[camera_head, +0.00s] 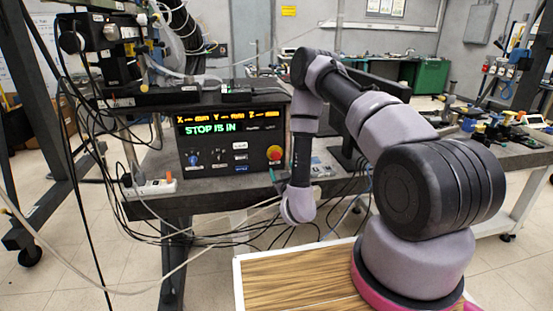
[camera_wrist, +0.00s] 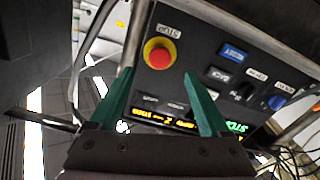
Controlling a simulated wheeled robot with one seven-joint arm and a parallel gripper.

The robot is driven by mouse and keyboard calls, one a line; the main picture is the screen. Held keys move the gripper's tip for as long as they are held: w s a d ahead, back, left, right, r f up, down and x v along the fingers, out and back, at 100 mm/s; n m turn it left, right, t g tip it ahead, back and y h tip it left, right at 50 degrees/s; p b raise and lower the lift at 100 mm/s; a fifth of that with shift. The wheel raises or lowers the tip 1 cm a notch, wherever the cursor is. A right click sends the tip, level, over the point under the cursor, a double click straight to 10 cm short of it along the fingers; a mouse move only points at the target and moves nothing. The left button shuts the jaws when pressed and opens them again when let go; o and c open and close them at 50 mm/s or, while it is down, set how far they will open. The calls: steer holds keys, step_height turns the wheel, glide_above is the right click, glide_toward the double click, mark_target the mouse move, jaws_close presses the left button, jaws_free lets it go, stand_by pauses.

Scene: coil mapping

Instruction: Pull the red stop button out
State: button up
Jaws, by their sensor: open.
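The red stop button (camera_head: 274,153) sits on a yellow ring at the right of the black control panel (camera_head: 220,164). The panel's display (camera_head: 228,126) reads "STOP IS IN" in green letters. In the wrist view the panel appears turned, and the red button (camera_wrist: 160,57) shows just beyond and between the green fingertips. My gripper (camera_wrist: 159,74) is open, with nothing between its fingers. In the head view my arm's end hangs to the right of the panel, and a green finger shows just below the button. I see no contact with the button.
The panel stands on a grey bench (camera_head: 150,207) with a white power strip (camera_head: 151,187) at its left. Many loose cables hang under and in front of the bench. A blue button (camera_wrist: 277,102) and black knobs share the panel.

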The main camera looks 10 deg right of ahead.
mark_target(277, 158)
steer(key=w, duration=1)
jaws_close()
stand_by(1.2)
